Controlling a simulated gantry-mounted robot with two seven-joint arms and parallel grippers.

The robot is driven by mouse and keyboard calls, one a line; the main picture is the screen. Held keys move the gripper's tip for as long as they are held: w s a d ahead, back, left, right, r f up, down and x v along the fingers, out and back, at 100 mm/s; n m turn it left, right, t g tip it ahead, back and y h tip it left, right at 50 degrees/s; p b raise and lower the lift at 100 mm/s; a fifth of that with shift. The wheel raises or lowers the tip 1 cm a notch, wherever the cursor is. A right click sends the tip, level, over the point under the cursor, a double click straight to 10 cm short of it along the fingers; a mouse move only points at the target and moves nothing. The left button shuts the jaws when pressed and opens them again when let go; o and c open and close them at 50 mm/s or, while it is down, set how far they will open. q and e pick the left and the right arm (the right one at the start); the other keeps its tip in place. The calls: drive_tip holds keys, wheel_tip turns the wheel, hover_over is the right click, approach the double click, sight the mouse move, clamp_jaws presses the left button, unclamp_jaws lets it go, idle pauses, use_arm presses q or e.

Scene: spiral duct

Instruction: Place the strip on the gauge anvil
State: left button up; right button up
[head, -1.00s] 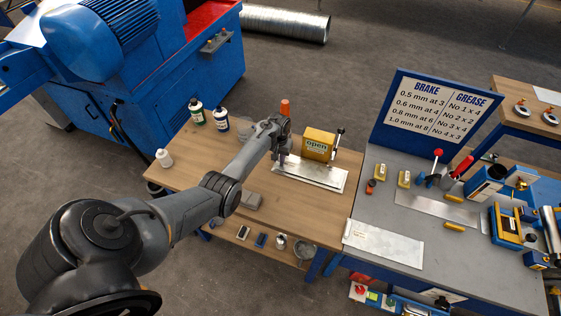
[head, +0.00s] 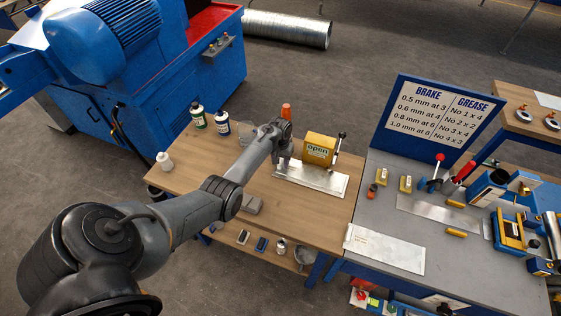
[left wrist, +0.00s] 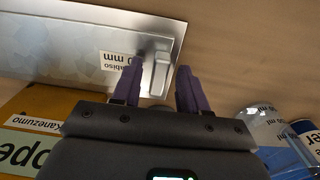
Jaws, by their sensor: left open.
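A shiny metal strip (head: 318,181) lies flat on the wooden table in front of a yellow box (head: 319,147) with a lever, labelled "open". In the left wrist view the strip (left wrist: 75,45) carries a white label, and the box's yellow side (left wrist: 30,112) shows at lower left. My left gripper (head: 283,166) is over the strip's left end. In the left wrist view its purple fingers (left wrist: 158,74) are open, with a small metal block at the strip's end between them; whether they touch it, I cannot tell. I cannot tell which part is the gauge anvil.
A grey bench (head: 385,215) to the right holds metal sheets, tools and a blue sign (head: 439,108). The table's front right is bare.

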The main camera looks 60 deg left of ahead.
use_arm(q)
wheel_tip(320, 180, up, 12)
drive_tip(key=f+p, duration=0.1)
drive_tip(key=p, duration=0.1)
drive_tip(key=s+d+f+m+t+y, duration=0.1)
drive_tip(key=s+d+f+m+y, duration=0.3)
drive_tip(key=d, duration=0.6)
drive_tip(key=s+d+r+m+t+h, duration=0.1)
drive_tip(key=s+d+m, duration=0.1)
drive_tip(key=s+d, duration=0.6)
drive_tip(key=s+d+r+m+h, duration=0.1)
drive_tip(key=s+d+r, duration=0.2)
drive_tip(key=d, duration=0.6)
drive_tip(key=s+d+r+m+t+h, duration=0.1)
drive_tip(key=s+d+r+m+h, duration=0.1)
drive_tip(key=s+d, duration=0.6)
drive_tip(key=shift+d+r+t, duration=0.3)
drive_tip(key=shift+d+r, duration=0.2)
drive_tip(key=shift+d, duration=0.45)
drive_tip(key=shift+r, duration=0.15)
